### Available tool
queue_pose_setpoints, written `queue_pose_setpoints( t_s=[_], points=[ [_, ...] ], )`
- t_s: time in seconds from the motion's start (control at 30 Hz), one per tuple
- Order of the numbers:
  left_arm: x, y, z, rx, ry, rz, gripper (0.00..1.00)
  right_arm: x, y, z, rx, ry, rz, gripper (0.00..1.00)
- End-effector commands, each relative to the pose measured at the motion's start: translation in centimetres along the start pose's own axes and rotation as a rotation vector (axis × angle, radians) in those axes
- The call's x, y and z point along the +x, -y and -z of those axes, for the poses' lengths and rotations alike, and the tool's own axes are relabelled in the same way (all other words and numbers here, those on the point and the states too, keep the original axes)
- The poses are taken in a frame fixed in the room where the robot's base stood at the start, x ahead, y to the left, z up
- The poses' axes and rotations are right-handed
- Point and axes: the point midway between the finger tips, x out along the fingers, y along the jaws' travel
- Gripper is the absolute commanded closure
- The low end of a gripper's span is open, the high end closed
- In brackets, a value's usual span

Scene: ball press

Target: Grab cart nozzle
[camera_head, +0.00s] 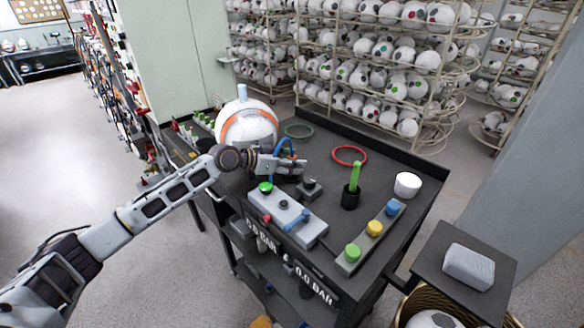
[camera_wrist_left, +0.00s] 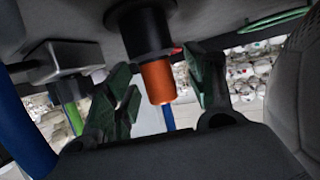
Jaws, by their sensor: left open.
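In the left wrist view an orange cylinder (camera_wrist_left: 158,82), which looks like the nozzle, sticks out of a black round holder (camera_wrist_left: 141,32). My left gripper (camera_wrist_left: 165,100) is open, with one dark green finger on each side of the orange cylinder and visible gaps between. In the head view my left gripper (camera_head: 298,168) is low over the dark cart top (camera_head: 320,150), beside a blue hose (camera_head: 278,146). The nozzle is not clearly visible there; the gripper seems to cover it. My right gripper is out of view.
A white ball with an orange band (camera_head: 240,129) stands close behind the gripper. A grey control box (camera_head: 287,217) is in front. A green stick in a black cup (camera_head: 353,183), a red ring (camera_head: 349,156), a white cup (camera_head: 407,185) and a button bar (camera_head: 372,238) lie to the right.

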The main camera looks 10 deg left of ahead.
Motion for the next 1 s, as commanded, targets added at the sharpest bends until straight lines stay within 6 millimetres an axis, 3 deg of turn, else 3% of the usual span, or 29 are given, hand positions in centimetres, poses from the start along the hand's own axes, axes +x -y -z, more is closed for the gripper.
queue_pose_setpoints(
  t_s=[0.07, 0.43, 0.83, 1.0],
  points=[
    [-0.01, 0.0, 0.0, 0.0, 0.0, 0.0, 0.53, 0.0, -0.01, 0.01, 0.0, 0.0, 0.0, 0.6],
    [0.0, -0.01, -0.1, -0.001, 0.002, 0.0, 1.0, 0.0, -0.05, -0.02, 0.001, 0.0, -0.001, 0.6],
    [0.04, -0.06, -0.38, -0.002, 0.009, -0.002, 1.0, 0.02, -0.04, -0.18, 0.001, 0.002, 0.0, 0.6],
    [-0.24, -0.07, 0.37, -0.001, 0.008, -0.003, 1.0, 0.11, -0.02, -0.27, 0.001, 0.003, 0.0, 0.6]
  ],
)
